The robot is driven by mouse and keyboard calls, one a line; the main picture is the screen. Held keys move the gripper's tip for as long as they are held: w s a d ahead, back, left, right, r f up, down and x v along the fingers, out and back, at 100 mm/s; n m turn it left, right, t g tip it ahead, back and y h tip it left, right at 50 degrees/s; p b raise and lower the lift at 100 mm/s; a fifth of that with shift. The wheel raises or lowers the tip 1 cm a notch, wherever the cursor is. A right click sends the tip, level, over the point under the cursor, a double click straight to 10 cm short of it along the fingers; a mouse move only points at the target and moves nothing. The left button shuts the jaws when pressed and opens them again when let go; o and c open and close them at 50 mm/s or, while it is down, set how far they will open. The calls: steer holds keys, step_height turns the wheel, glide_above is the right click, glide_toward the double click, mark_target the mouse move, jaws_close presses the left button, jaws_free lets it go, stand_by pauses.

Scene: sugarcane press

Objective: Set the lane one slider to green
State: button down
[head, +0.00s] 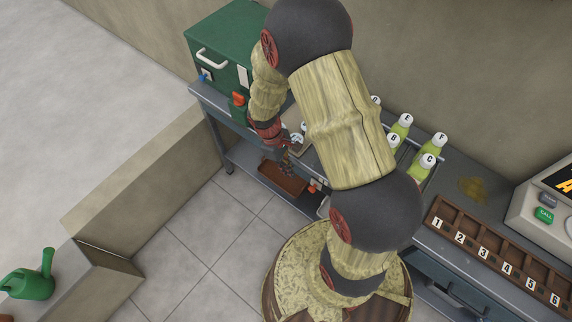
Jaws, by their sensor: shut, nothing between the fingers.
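My gripper (286,163) is shut and empty at the bench's front edge, just above a brown tray (283,181). Its fingers are small and dark in the head view. Small orange-red parts (314,187) show at the front edge to the right of my gripper, close to my arm. I cannot tell whether one of them is the lane one slider or what colour it is set to. My arm covers much of the bench behind and right of the gripper.
A green machine (222,45) with a white handle stands at the bench's left end. Capped green bottles (427,166) stand in lanes behind my arm. A brown numbered rack (490,262) and a console (545,215) are at right. The tiled floor (200,225) in front is clear.

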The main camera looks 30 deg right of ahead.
mark_target(312, 189)
steer(key=s+f, duration=0.1)
steer(key=s+d+f+b, duration=0.1)
steer(key=s+d+b, duration=0.1)
steer(key=s, duration=0.1)
steer(key=shift+d+f, duration=0.15)
steer(key=shift+f, duration=0.25)
steer(key=s, duration=0.1)
steer(key=s+d+p, duration=0.1)
steer(key=s, duration=0.1)
steer(key=s+p, duration=0.1)
steer(key=shift+s+d+r, duration=0.1)
steer(key=shift+s+d, duration=0.2)
steer(key=shift+d, duration=0.05)
steer(key=shift+s+d, duration=0.1)
steer(key=shift+s, duration=0.2)
steer(key=shift+w, duration=0.15)
